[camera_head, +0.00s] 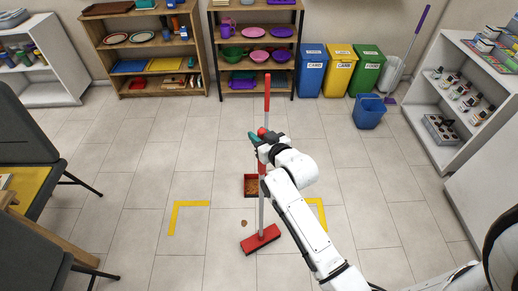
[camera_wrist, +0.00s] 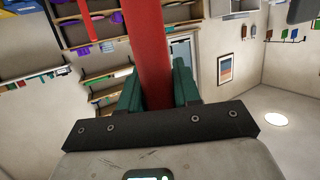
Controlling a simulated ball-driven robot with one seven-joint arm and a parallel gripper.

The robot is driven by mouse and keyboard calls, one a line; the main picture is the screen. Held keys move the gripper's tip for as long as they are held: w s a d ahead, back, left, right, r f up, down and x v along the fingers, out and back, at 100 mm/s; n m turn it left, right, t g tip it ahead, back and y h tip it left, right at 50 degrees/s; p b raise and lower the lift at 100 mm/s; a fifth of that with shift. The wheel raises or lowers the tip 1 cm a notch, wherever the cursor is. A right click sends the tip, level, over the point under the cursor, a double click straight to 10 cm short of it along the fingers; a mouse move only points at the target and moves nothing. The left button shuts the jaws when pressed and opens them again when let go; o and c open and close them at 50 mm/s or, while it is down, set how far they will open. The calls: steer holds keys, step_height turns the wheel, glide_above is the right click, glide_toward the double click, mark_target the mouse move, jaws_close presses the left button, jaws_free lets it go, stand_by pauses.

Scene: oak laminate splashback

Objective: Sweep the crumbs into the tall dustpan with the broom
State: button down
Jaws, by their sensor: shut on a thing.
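The broom has a wide red head (camera_head: 260,240) resting on the floor, and a grey and red pole rises from it. My gripper (camera_head: 261,138) is shut on the red part of the broom's pole, which also shows between the green fingers in the wrist view (camera_wrist: 148,55). The red dustpan (camera_head: 246,193) sits on the floor just beyond the broom head, partly behind the pole, with brown crumbs in it. A red-topped pole (camera_head: 267,92) stands above my gripper; I cannot tell whether it belongs to the dustpan or the broom. A small brown crumb patch (camera_head: 244,223) lies between dustpan and broom head.
Yellow corner marks lie on the floor to the left (camera_head: 188,204) and right (camera_head: 317,205). Shelves stand along the back wall, with blue (camera_head: 311,72), yellow and green bins right of them. A blue bucket (camera_head: 369,113) stands before the bins.

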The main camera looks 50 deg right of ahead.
steer(key=shift+w+d+b, duration=4)
steer(key=shift+d+b, duration=0.5)
steer(key=shift+d, duration=1.3)
steer(key=shift+w+d+b, duration=3.95)
steer(key=shift+d+b, duration=0.55)
steer(key=shift+d, duration=1.25)
steer(key=shift+s+a+r+p, duration=0.15)
steer(key=shift+a+r+p, duration=0.05)
steer(key=shift+r+p, duration=1)
steer(key=shift+s+a+r+p, duration=0.1)
steer(key=shift+a+r+p, duration=0.1)
steer(key=shift+r+p, duration=0.95)
steer(key=shift+r, duration=0.2)
